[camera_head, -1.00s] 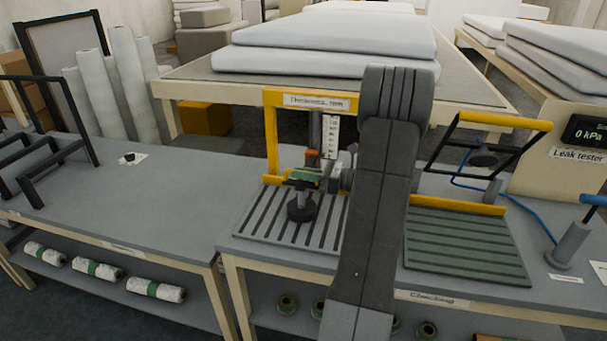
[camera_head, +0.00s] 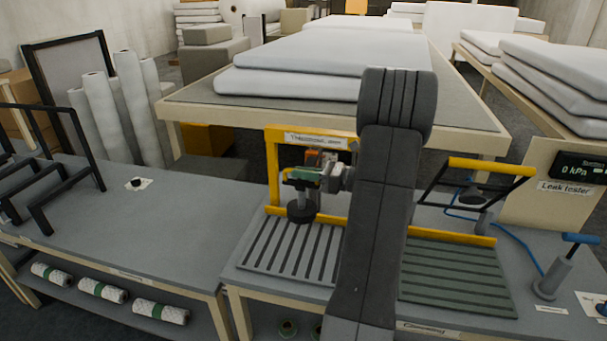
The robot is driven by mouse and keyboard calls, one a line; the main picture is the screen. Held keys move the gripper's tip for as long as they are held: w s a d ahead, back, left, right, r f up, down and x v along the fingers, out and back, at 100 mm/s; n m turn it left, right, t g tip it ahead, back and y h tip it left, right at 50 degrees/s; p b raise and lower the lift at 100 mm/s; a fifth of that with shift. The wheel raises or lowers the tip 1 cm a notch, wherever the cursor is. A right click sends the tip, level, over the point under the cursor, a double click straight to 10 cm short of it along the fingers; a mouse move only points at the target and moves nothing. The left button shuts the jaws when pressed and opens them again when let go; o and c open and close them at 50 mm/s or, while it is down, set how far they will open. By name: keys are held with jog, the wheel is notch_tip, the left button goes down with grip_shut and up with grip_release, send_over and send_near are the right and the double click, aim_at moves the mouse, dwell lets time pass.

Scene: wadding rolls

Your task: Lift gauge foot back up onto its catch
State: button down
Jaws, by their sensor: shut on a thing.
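The thickness gauge is a yellow frame (camera_head: 272,165) with a sign on its top bar, standing over a grey slatted plate (camera_head: 290,245). Its foot (camera_head: 300,213) is a dark round disc on a short stem, hanging below my gripper near the plate's back edge. My gripper (camera_head: 304,178) reaches in from the right at the frame's opening and is shut on the foot's upper part. The jaws hide the exact grip, and the catch cannot be made out. An orange part (camera_head: 319,157) shows just above my gripper.
A green ribbed plate (camera_head: 455,275) with a yellow back bar lies right of my arm. A black frame with a yellow handle (camera_head: 490,166) stands behind it, with a blue hose nearby. White pads (camera_head: 320,75) lie on the table behind. The left bench is mostly clear.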

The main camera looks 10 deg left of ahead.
jog(key=shift+w+r, duration=0.1)
jog(key=shift+r, duration=0.2)
jog(key=c, duration=1.5)
grip_release()
jog(key=shift+d+f, duration=0.15)
jog(key=shift+d, duration=0.4)
jog(key=d+b, duration=0.2)
jog(key=d, duration=0.4)
jog(key=shift+d, duration=0.2)
